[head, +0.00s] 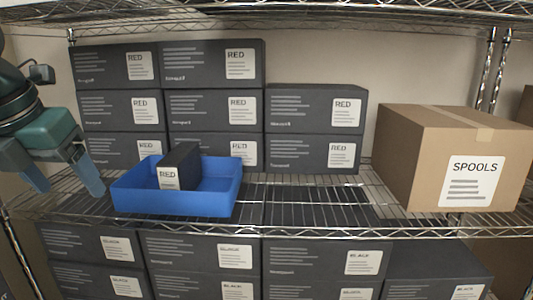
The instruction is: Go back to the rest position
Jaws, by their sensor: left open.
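My left gripper (68,186) is at the left edge in the head view. Its fingers point down, apart and empty, just left of a blue tray (170,205) on the wire shelf. A small dark box with a RED label (168,178) stands upright inside the tray. The gripper is clear of that box. My right gripper does not show.
Stacked dark RED boxes (210,64) stand behind the tray. A brown SPOOLS carton (410,150) sits on the right. The wire shelf (310,200) is bare between tray and carton. Dark BLACK boxes (200,250) fill the shelf below. Another wire shelf (300,12) hangs above.

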